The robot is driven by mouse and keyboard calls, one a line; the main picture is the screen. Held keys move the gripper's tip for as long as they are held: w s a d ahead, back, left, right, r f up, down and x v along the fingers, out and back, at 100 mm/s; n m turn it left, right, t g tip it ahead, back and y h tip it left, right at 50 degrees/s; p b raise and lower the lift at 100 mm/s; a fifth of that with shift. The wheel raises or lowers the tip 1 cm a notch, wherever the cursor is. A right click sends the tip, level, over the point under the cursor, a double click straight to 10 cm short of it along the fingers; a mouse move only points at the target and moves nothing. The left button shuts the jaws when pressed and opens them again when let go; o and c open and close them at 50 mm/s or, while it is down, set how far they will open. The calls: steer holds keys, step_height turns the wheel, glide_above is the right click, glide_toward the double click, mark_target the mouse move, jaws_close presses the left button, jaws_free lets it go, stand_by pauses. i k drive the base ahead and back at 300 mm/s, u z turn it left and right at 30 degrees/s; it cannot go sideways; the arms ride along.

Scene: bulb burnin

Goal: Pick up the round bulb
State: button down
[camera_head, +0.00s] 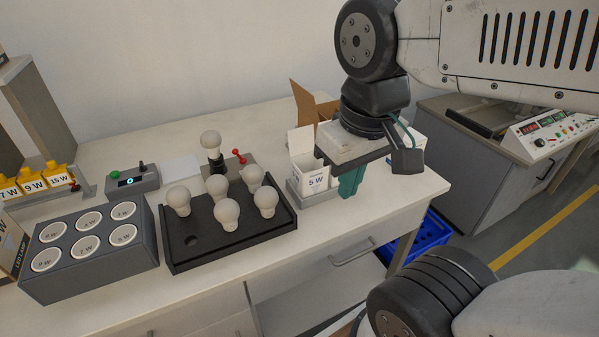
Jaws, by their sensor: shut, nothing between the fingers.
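Several white bulbs (227,214) stand in a black tray (182,262) on the bench, left of my gripper. The tray has an empty hole at its front left. Another white bulb (210,140) stands in a dark holder behind the tray. The bulbs look much alike at this size, and I cannot tell for certain which is the round one. My gripper (349,187) points down at the right end of the bench, beside the white 5 W box. Its teal fingers are shut and empty, apart from all the bulbs.
The white 5 W box (312,181) stands open between the tray and my gripper, with a brown carton (302,105) behind. A grey block with labelled round wells (60,284) and a grey control box (128,184) are on the left. The bench's front right corner is clear.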

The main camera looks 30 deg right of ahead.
mark_target(211, 140)
steer(key=k, duration=0.5)
steer(key=u, duration=1)
steer(key=i, duration=0.9)
steer(key=z, duration=2.25)
